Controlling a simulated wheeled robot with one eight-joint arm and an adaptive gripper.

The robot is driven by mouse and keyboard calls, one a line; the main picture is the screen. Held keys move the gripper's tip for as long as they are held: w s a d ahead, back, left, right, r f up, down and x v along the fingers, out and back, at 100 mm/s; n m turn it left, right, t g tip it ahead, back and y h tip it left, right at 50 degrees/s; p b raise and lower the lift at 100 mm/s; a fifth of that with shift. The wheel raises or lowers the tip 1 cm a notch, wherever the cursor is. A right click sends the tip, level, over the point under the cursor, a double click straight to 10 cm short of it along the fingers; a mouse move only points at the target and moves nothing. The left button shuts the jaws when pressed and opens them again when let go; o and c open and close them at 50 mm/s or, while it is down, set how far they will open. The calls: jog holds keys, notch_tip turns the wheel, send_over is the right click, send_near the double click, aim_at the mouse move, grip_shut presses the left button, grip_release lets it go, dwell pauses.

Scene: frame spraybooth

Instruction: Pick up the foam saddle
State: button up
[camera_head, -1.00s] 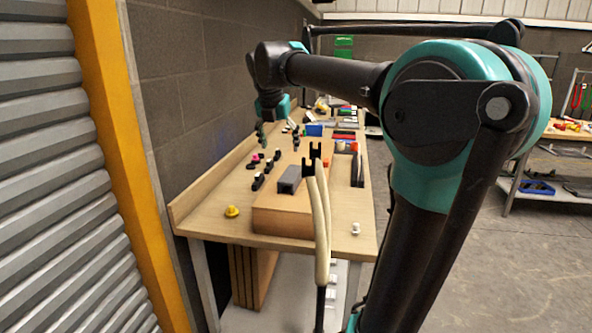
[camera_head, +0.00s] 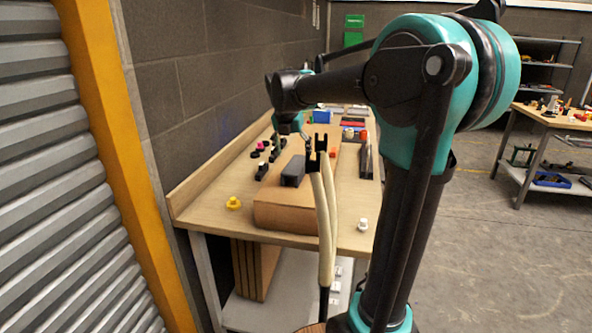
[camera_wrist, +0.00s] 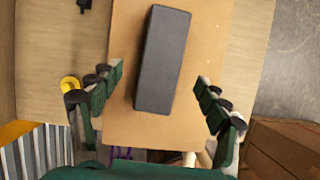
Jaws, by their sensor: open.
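The foam saddle, which I take to be the dark grey oblong block (camera_head: 292,171), lies on a cardboard-brown board (camera_head: 268,212) on the bench.
A yellow knob (camera_head: 233,203) stands left of the board and a white fitting (camera_head: 363,225) to its right. Small black pieces (camera_head: 262,168) line the left side. A blue box (camera_head: 322,116) sits farther back. The wall (camera_head: 190,110) borders the bench on the left.

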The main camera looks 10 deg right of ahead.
aim_at(296, 164)
jog(key=shift+x, duration=3.25)
jog(key=shift+d, duration=0.1)
jog(key=shift+c, duration=0.4)
jog(key=c, duration=0.8)
